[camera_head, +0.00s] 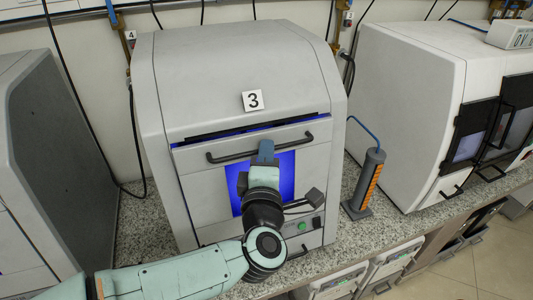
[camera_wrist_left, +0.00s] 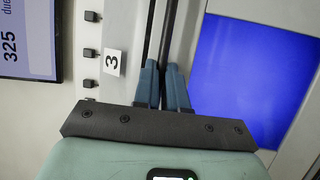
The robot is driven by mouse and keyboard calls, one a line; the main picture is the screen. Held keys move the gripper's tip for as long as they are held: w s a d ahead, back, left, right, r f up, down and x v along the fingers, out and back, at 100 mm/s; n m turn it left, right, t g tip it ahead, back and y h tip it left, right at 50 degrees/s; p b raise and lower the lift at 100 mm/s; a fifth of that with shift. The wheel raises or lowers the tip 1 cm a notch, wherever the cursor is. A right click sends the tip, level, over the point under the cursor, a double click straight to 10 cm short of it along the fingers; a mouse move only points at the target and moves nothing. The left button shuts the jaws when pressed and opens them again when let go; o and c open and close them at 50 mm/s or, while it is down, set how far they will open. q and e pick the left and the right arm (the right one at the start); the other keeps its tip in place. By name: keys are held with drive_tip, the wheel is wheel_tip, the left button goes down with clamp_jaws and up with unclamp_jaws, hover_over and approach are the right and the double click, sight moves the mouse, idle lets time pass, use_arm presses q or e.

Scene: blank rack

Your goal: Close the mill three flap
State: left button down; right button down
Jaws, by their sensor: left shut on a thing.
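Mill three (camera_head: 235,75) is the light grey machine in the middle of the head view, with a "3" label (camera_head: 253,100). Its front flap (camera_head: 203,193) carries a dark bar handle (camera_head: 232,157) near the top. A dark gap with blue light runs along the flap's upper edge, so it stands slightly open. My left gripper (camera_head: 265,148) is shut on the handle's middle. In the left wrist view, the blue fingers (camera_wrist_left: 165,90) stand either side of the dark bar, and the "3" label (camera_wrist_left: 112,62) shows beside them. My right gripper is not in view.
A grey cylindrical device with orange stripes (camera_head: 367,182) stands right of the mill on the speckled counter (camera_head: 345,235). Another white machine (camera_head: 405,95) is further right, and a dark-sided one (camera_head: 65,150) is at left. Dark cables hang on the wall behind.

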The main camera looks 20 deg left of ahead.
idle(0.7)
